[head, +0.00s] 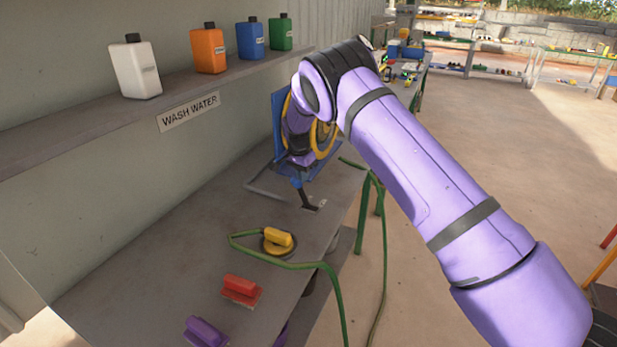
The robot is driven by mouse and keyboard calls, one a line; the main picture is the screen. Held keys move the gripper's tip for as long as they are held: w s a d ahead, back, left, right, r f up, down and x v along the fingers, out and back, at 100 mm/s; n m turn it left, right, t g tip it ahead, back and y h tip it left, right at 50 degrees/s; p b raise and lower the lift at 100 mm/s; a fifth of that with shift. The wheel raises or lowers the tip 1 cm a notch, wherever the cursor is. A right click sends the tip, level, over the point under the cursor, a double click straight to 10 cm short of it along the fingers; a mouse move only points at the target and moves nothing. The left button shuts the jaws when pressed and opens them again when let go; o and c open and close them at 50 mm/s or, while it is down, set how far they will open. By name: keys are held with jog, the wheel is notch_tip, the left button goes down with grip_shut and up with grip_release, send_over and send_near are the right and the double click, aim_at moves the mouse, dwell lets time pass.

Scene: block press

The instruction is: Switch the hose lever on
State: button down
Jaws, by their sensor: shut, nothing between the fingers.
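The hose lever (307,199) appears as a small dark, tilted piece on the table, beside a small pale label (322,202). A blue part shows at its upper end. My purple arm comes in from the lower right, bends at the top and reaches down in front of a blue panel with yellow rings. My gripper (296,173) is at the end of the wrist, just above the lever. It is shut and empty. The fingers are small and partly hidden, so I cannot tell whether they touch the lever. The lever's on or off position is not readable.
Red (241,289) and purple (206,332) blocks lie nearer. Several bottles (208,50) stand on the shelf above the "WASH WATER" sign (188,111). The table's middle left is clear.

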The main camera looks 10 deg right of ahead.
jog(key=shift+w+a, duration=0.45)
jog(key=shift+a, duration=0.35)
jog(key=shift+d+r, duration=0.1)
jog(key=shift+s+d+r, duration=0.15)
jog(key=shift+d, duration=0.1)
notch_tip(320, 180, up, 11)
jog(key=s, duration=0.1)
jog(key=shift+a, duration=0.4)
